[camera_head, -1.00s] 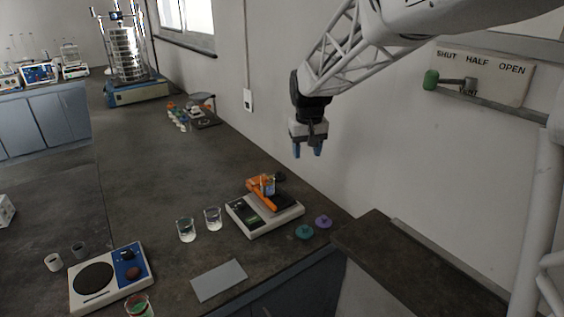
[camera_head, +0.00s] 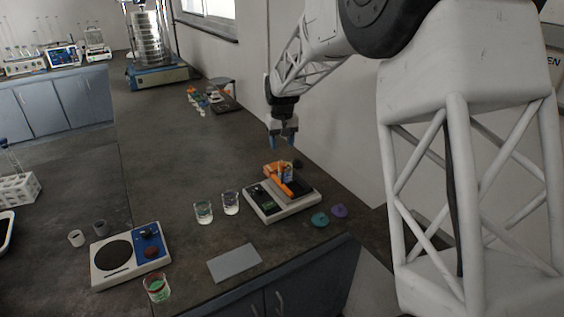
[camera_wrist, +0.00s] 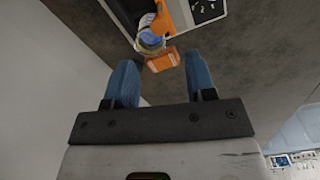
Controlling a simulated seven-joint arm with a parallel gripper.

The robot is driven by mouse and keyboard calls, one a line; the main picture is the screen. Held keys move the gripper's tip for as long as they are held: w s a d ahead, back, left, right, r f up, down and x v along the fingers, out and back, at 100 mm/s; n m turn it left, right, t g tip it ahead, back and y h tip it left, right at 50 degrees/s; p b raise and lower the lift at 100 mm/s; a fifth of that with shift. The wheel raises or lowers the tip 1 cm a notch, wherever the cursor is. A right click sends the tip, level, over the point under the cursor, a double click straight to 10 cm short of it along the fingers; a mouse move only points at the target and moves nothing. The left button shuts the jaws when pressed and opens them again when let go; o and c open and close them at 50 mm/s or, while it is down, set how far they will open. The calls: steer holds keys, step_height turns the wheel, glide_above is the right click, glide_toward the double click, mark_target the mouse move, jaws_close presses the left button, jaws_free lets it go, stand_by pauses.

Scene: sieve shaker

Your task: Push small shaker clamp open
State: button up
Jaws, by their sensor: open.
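The small shaker (camera_head: 284,206) is a pale box with a dark platform on the bench. Its orange clamp (camera_head: 277,172) lies across the platform beside a small vessel with blue in it (camera_head: 287,172). I cannot tell how far the clamp is open. My gripper (camera_head: 284,143) is above and behind the shaker, pointing down, empty and apart from it. In the wrist view my two blue fingers (camera_wrist: 157,82) are spread. The orange clamp (camera_wrist: 163,60) and the vessel (camera_wrist: 150,40) show beyond them, near the top edge.
Two beakers (camera_head: 204,212) (camera_head: 231,203) stand left of the shaker. Teal (camera_head: 320,219) and purple (camera_head: 339,211) lids lie to its right. A grey plate (camera_head: 234,263) and a blue-and-white hotplate (camera_head: 131,254) are nearer. The wall (camera_head: 345,130) is close on the right. The sieve shaker (camera_head: 150,47) stands far back.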

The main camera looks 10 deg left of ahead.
mark_target(282, 164)
steer(key=shift+f, duration=0.1)
steer(key=shift+f, duration=3.8)
jaws_close()
